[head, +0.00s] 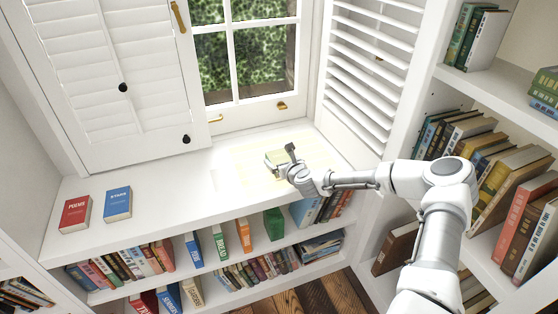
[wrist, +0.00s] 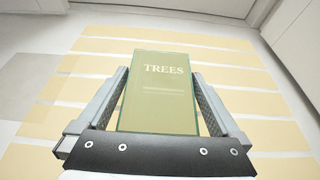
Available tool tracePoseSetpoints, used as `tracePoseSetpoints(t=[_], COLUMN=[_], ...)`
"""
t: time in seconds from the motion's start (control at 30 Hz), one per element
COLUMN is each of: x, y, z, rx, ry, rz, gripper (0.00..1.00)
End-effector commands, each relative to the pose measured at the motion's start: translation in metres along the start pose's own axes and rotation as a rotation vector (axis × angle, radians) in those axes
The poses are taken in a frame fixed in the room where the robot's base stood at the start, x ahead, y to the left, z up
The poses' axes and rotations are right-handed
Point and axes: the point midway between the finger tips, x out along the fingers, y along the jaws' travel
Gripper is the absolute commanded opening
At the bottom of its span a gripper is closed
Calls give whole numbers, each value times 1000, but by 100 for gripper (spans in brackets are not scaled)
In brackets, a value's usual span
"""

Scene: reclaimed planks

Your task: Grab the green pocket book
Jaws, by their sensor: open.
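A green pocket book with the title "TREES" (wrist: 160,100) lies flat, cover up, on the white window sill. In the head view the book (head: 274,157) looks pale in the sunlight and is partly covered by my gripper. My gripper (wrist: 158,78) is open, with one finger along each long side of the book. I cannot tell whether the fingers touch it. The near end of the book is hidden behind the dark gripper body. In the head view my gripper (head: 284,161) is low over the sill.
A red book (head: 75,213) and a blue book (head: 118,203) lie at the sill's left. White shutters (head: 365,60) and a window stand behind. Shelves below and at right hold several books, including a green one (head: 273,223). The sill's middle is clear.

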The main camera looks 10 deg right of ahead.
Motion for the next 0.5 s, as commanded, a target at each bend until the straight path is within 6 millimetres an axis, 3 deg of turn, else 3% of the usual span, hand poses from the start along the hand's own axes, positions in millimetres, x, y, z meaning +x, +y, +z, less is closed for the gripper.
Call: tracePoseSetpoints(t=[0.17,0.5], x=[0,0], y=[0,0], z=[0,0], rx=[0,0], ry=[0,0], rz=[0,0], gripper=[100,41])
